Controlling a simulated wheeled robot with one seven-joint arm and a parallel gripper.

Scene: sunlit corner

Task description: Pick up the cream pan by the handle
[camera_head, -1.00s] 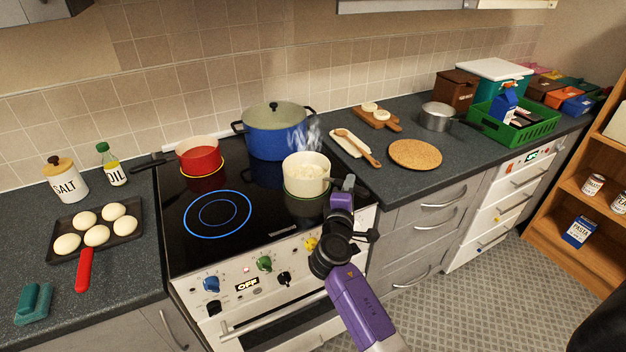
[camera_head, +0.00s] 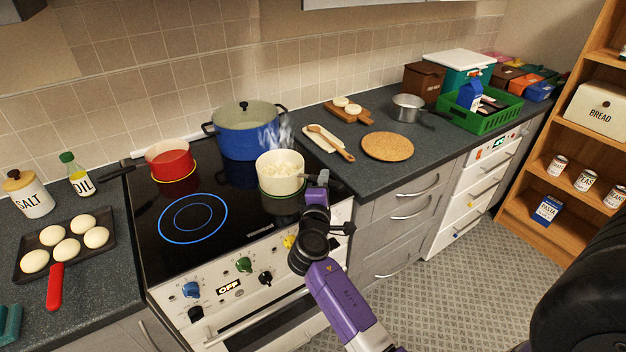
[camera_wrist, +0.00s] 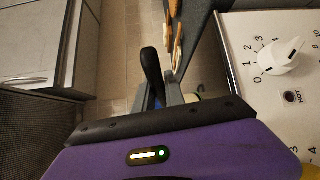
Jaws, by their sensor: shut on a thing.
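The cream pan (camera_head: 281,174) is over the front right of the black hob, upright, with pale lumpy food inside and steam rising. I cannot tell whether its base touches the glass. My gripper (camera_head: 318,188) is at the pan's right front side, shut on its handle. In the head view the gripper hides the handle. In the wrist view the black handle (camera_wrist: 152,68) stands up between the grey fingers of my gripper (camera_wrist: 168,92).
A blue pot (camera_head: 249,131) and a red pan (camera_head: 170,160) stand behind on the hob (camera_head: 170,245). A lit blue ring (camera_head: 193,215) is bare at the front left. A cork mat (camera_head: 387,146) lies empty on the right counter. A steel pan (camera_head: 408,107) stands beyond it.

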